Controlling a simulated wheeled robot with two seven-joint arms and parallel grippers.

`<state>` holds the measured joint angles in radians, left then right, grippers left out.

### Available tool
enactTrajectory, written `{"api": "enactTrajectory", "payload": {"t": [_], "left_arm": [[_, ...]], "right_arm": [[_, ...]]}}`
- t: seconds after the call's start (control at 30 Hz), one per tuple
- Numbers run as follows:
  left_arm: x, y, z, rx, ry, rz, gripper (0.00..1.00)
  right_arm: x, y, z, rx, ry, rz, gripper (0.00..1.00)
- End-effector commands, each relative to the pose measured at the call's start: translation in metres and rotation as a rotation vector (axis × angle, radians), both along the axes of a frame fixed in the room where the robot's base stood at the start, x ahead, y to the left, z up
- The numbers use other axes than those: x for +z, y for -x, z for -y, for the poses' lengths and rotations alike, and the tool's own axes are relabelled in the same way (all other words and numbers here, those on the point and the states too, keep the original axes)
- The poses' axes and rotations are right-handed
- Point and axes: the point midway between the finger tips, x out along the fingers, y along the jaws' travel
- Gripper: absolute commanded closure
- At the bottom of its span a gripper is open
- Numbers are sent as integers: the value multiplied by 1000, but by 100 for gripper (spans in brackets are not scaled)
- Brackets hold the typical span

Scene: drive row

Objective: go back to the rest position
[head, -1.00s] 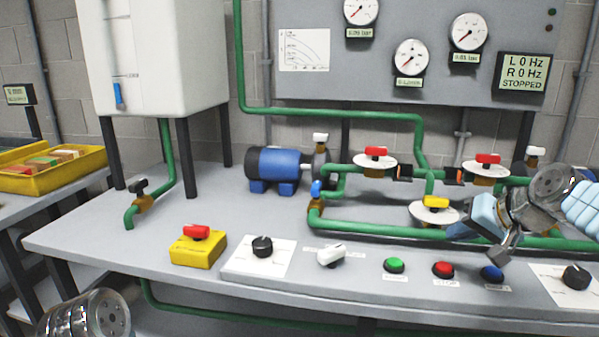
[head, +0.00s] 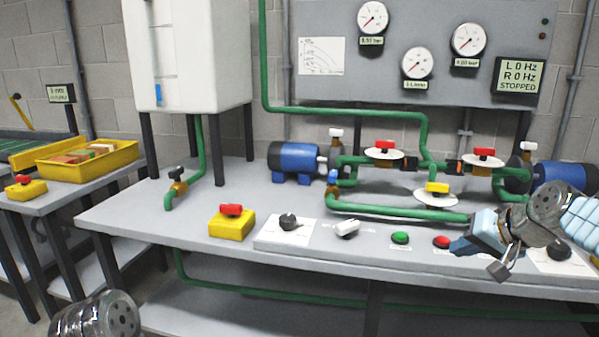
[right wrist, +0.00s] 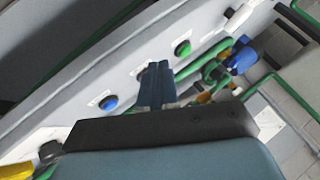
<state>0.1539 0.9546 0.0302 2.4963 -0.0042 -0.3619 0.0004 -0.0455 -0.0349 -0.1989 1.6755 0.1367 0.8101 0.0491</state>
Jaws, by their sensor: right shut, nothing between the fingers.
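My right gripper (head: 499,269) hangs in front of the right part of the pump bench (head: 150,215) in the head view. It is shut and empty, and it hides part of the front control row. In the right wrist view its blue-grey fingers (right wrist: 156,84) are together, with the bench front and a green button (right wrist: 182,48) and blue button (right wrist: 108,103) beyond them. At the lower left of the head view a metal joint of my left arm (head: 98,316) shows; the left gripper itself is out of view.
On the bench stand a yellow box with a red switch (head: 232,222), green pipes (head: 390,210), a blue motor (head: 298,157) and a white tank (head: 190,55) on legs. A side table at the left holds a yellow tray (head: 70,170). Floor shows at the lower left.

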Motion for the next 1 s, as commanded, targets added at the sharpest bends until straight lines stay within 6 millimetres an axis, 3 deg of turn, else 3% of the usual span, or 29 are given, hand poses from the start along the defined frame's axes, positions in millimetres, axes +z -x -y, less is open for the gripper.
{"api": "enactTrajectory", "payload": {"t": [0.23,0.37,0.57,0.67,0.77,0.8,0.87,0.9,1.0], "left_arm": [[0,1,0,0,0,-1,57],[0,0,0,0,0,-1,57],[0,1,0,0,0,-1,57],[0,1,0,0,0,-1,57],[0,1,0,0,0,-1,57],[0,1,0,0,0,-1,57],[0,1,0,0,0,-1,57],[0,1,0,0,0,-1,57],[0,1,0,0,0,-1,57]], "right_arm": [[-45,-14,-14,12,19,-47,100],[-82,-23,-26,23,32,-84,100],[-163,-29,-52,52,59,-162,100],[-223,-22,-72,81,75,-220,100],[-301,0,-100,123,90,-296,100],[-332,14,-112,144,95,-328,100],[-375,40,-129,175,97,-372,100],[-401,60,-141,197,96,-401,100],[-453,114,-169,251,85,-467,100]]}}
